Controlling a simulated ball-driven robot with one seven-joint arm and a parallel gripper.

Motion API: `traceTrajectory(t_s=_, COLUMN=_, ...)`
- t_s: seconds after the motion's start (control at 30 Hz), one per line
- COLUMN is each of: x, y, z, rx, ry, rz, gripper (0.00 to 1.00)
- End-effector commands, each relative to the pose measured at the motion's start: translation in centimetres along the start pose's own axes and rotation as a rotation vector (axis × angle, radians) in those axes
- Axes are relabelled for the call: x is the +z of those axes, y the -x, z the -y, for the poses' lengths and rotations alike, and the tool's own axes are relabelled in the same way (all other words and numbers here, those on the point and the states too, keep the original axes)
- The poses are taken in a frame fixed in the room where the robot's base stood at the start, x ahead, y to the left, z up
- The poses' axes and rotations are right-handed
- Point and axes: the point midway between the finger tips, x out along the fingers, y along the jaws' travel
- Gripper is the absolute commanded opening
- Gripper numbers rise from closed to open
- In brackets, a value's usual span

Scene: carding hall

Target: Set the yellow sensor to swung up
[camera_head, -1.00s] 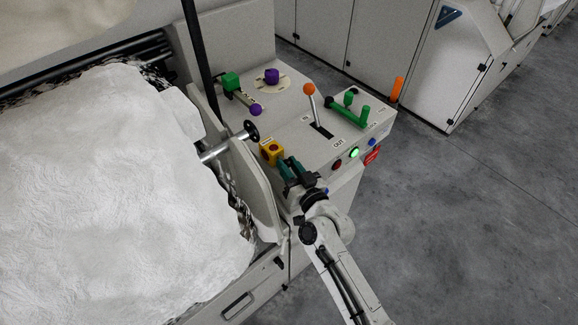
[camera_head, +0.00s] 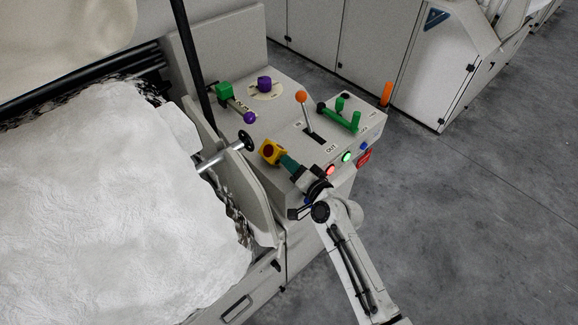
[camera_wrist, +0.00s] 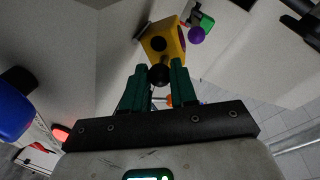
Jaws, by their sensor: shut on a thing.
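The yellow sensor (camera_head: 271,151) is a small yellow block with a dark round face, at the near left edge of the grey control console (camera_head: 285,132). It looks tilted in the head view. In the wrist view the sensor (camera_wrist: 165,40) is just beyond the fingertips, with a black ball knob (camera_wrist: 159,75) on its near side. My gripper (camera_head: 287,163) reaches it from the lower right, its green fingers shut on the black knob. The fingers hide part of the knob, and the sensor's hinge is not clear.
An orange-knobbed lever (camera_head: 302,97), a green handle (camera_head: 341,116), a purple knob (camera_head: 264,84) and a green block lever (camera_head: 224,90) stand on the console. Lit red (camera_head: 330,170) and green (camera_head: 346,157) lamps are on its front. A black handwheel (camera_head: 247,140) is close left.

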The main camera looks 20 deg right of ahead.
Motion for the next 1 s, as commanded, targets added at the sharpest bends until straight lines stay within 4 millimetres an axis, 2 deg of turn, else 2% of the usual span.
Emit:
traceTrajectory(t_s=0.5, x=-1.3, y=-0.3, z=-1.7, rx=0.018, ry=-0.441, rz=0.083, gripper=0.00)
traceTrajectory(t_s=0.7, x=-1.3, y=-0.4, z=-2.2, rx=0.023, ry=-0.550, rz=0.106, gripper=0.00)
traceTrajectory(t_s=1.0, x=-1.4, y=-0.5, z=-2.5, rx=0.026, ry=-0.626, rz=0.121, gripper=0.00)
